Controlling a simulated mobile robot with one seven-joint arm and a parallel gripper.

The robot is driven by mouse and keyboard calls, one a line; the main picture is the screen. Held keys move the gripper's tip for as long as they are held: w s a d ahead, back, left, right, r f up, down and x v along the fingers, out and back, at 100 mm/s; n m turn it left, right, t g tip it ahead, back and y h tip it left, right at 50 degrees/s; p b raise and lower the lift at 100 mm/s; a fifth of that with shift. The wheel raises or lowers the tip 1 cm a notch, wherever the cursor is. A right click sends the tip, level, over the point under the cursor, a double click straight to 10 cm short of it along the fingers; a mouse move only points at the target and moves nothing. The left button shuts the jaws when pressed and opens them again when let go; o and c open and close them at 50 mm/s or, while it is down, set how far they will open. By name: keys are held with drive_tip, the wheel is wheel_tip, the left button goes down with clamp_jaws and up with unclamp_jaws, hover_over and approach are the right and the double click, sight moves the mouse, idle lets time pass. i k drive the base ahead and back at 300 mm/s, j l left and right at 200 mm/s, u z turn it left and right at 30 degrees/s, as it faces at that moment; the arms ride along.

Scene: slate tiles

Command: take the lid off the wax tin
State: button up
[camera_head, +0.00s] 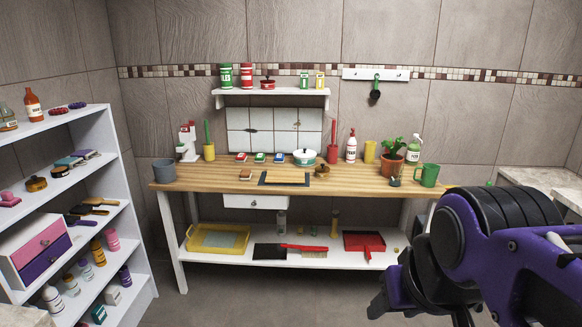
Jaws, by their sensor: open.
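No tin can be read as wax by its label. A squat round amber tin with a dark top (36,183), which looks most like the wax tin, sits on the left shelf unit and looks closed. A small brown round thing (322,169) on the wooden workbench (215,177) is too small to tell. A white pot with a teal band and lid (304,157) stands at the back of the bench. My gripper (418,314) is at the bottom right, in front of the bench, open and apart from all of these; its lower part is cut off by the frame.
The white shelf unit (128,212) holds bottles, brushes and a pink-and-purple drawer box (35,250). The bench bears a grey bucket (164,170), a potted plant (392,150) and a green mug (427,175). A yellow tray (190,243) lies on its lower shelf. Floor in front is clear.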

sight(323, 169)
drive_tip(key=i, duration=2.4)
